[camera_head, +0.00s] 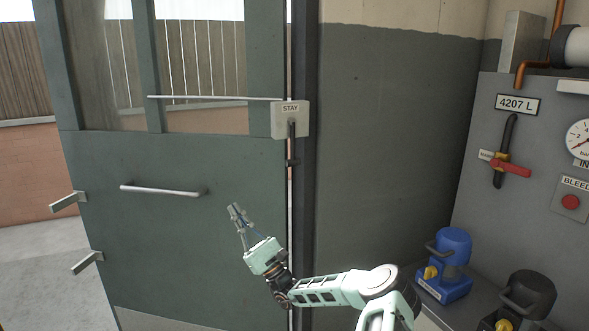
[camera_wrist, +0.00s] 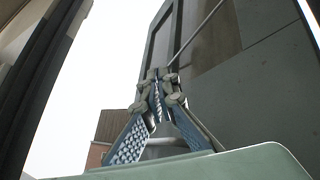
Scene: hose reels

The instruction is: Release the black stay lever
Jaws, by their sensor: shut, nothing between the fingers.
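The black stay lever (camera_head: 292,145) hangs straight down from a pale box (camera_head: 291,119) marked STAY, at the right edge of a green door (camera_head: 200,240). A thin metal rod (camera_head: 215,97) runs left from the box across the door's window. My gripper (camera_head: 236,211) is in front of the door, below and left of the lever, apart from it and empty. Its fingers point up and are closed together. In the wrist view the fingertips (camera_wrist: 160,78) meet, with a thin rod (camera_wrist: 205,27) beyond them; the lever cannot be made out there.
A silver bar handle (camera_head: 163,191) is on the door, up and left of my gripper. The door stands open, with paving outside at left. At right a grey panel carries a red-handled valve (camera_head: 510,167) and red button (camera_head: 570,202); blue (camera_head: 445,265) and black (camera_head: 528,298) devices sit below.

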